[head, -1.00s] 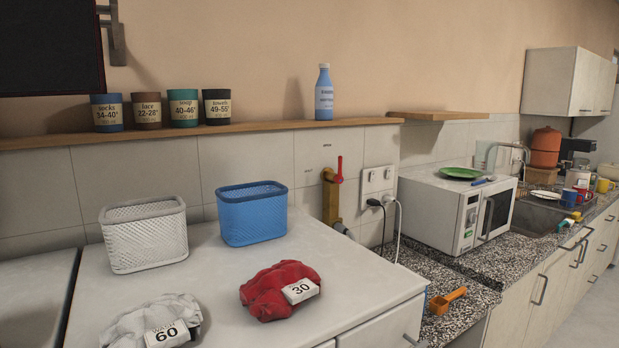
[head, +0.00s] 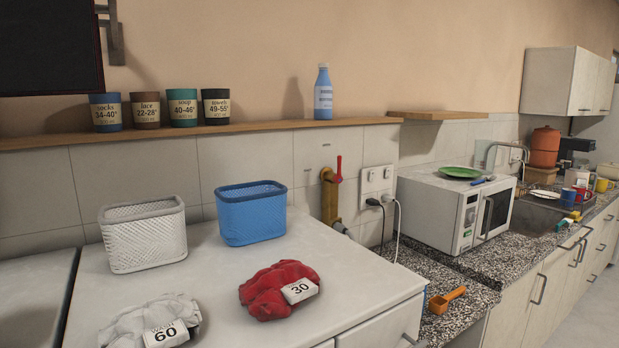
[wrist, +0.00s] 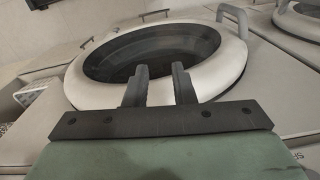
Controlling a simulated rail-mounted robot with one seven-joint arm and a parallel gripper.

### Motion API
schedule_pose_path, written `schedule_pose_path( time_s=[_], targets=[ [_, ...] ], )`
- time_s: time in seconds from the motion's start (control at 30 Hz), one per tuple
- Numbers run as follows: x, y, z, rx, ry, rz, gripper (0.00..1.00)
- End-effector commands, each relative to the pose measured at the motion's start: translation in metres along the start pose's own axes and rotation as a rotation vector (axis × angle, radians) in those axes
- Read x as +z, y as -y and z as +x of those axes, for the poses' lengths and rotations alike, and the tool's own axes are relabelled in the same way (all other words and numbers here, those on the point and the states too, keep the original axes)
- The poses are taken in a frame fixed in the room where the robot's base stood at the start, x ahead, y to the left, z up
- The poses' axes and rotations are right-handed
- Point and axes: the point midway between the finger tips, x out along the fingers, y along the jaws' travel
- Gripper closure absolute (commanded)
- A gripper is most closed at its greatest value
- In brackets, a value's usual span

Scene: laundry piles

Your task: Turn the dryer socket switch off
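A white double wall socket (head: 376,182) is on the tiled wall between the red-handled tap and the microwave. A black plug (head: 373,202) and a white plug (head: 389,199) are in its lower part, with cords hanging down. Its switches are too small to read as on or off, and I cannot tell which belongs to the dryer. My gripper (wrist: 159,70) shows only in the wrist view. Its two dark fingers are apart with nothing between them, in front of a round white-rimmed machine door with dark glass. The socket is not in the wrist view.
A red-handled tap on a yellow pipe (head: 331,194) stands just left of the socket. The microwave (head: 447,214) is close on its right. A blue basket (head: 251,213), white basket (head: 143,235) and red cloth (head: 279,289) occupy the white top. A wooden shelf (head: 260,127) runs above.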

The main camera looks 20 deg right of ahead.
Motion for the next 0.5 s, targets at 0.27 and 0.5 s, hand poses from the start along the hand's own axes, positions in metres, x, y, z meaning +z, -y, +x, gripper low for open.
schedule_pose_path(
  time_s=[0.27,0.5],
  targets=[
    [0.0000,0.0000,0.0000,0.000,0.000,0.000,1.00],
    [0.0000,0.0000,0.0000,0.000,0.000,0.000,1.00]
  ],
)
